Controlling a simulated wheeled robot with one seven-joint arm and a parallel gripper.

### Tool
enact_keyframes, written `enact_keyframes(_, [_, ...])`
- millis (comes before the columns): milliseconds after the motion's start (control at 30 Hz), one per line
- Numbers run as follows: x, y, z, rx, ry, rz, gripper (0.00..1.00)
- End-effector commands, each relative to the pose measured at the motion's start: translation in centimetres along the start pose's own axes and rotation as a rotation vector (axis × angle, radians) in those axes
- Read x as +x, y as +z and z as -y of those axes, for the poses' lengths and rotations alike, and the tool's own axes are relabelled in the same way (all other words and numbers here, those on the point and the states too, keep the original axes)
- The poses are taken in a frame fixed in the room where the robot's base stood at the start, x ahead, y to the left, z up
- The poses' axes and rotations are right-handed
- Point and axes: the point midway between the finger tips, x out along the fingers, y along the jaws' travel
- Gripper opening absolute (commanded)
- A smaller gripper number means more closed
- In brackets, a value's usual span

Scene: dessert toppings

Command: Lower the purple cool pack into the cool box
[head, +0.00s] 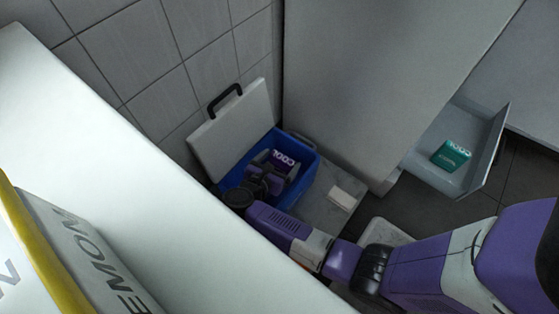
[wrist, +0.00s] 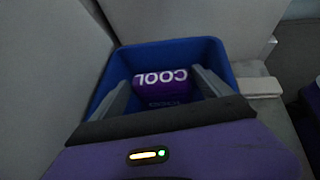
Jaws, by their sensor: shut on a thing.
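The purple cool pack (head: 285,160), marked COOL, is between the jaws of my gripper (head: 272,172). In the wrist view the pack (wrist: 162,86) shows between the two grey fingers, and my gripper (wrist: 165,92) is shut on it. The blue cool box (head: 305,170) stands open with its pale lid (head: 235,130) raised. In the wrist view the box's blue walls (wrist: 170,52) surround the pack and fingers. The pack is within the box's outline; whether it touches the bottom cannot be told.
A teal pack (head: 452,155) lies in an open grey drawer (head: 475,178) at the right. A small white block (head: 341,198) lies beside the box. A white surface (head: 120,170) edges the box's near left side. Tiled wall stands behind the lid.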

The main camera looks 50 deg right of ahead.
Motion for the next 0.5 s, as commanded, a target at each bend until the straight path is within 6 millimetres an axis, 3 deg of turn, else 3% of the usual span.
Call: enact_keyframes(500, [0.35,-0.58,-0.06,0.001,0.001,0.002,0.16])
